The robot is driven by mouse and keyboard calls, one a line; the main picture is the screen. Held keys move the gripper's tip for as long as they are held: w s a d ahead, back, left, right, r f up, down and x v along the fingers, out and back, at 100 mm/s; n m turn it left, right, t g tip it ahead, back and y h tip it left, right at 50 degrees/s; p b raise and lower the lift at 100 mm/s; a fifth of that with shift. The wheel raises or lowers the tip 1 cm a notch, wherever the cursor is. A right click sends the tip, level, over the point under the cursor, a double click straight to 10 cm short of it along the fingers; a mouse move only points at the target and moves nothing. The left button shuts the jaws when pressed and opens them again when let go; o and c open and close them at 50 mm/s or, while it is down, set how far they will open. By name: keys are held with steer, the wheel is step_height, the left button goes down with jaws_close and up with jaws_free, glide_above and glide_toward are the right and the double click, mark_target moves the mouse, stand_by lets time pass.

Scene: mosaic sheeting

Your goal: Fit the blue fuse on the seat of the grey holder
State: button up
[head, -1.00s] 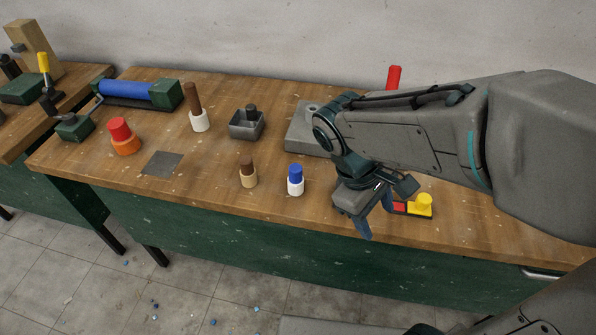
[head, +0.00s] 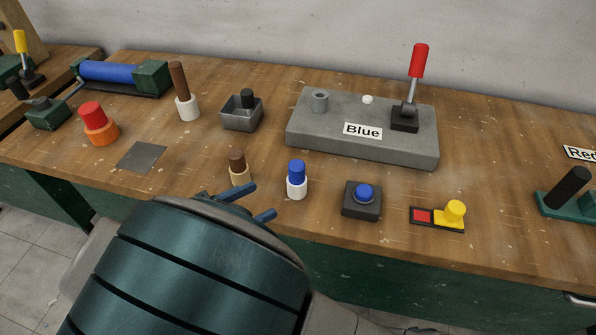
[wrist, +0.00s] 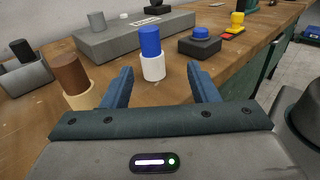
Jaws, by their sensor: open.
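The blue fuse (head: 296,182), a blue cap on a white cylinder, stands upright near the front of the bench. It also shows in the wrist view (wrist: 152,54), beyond and between my fingertips. My gripper (head: 264,202) is open and empty, low at the front edge, just left of the fuse and pointing towards it. Its two blue fingers also show in the wrist view (wrist: 159,74).
A brown-topped tan cylinder (head: 238,168) stands close left of the fuse, near my fingers. A blue button box (head: 362,200) and a yellow-knobbed switch (head: 450,216) are to the right. A grey open box (head: 242,114) stands behind. Bare wood lies between fuse and holder.

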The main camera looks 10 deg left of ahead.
mark_target(292, 179)
steer(key=shift+n+t, duration=0.3)
steer(key=shift+t, duration=0.1)
steer(key=x, duration=0.7)
steer(key=shift+w+a+f, duration=0.1)
steer(key=shift+w, duration=0.2)
steer(key=shift+r+b+x, duration=0.1)
steer(key=shift+b+x, duration=0.1)
steer(key=shift+x, duration=1.15)
steer(key=shift+r+b+x, duration=0.15)
steer(key=shift+b+x, duration=0.05)
steer(key=shift+x, duration=1.15)
steer(key=shift+w+a, duration=0.2)
steer(key=c, duration=1)
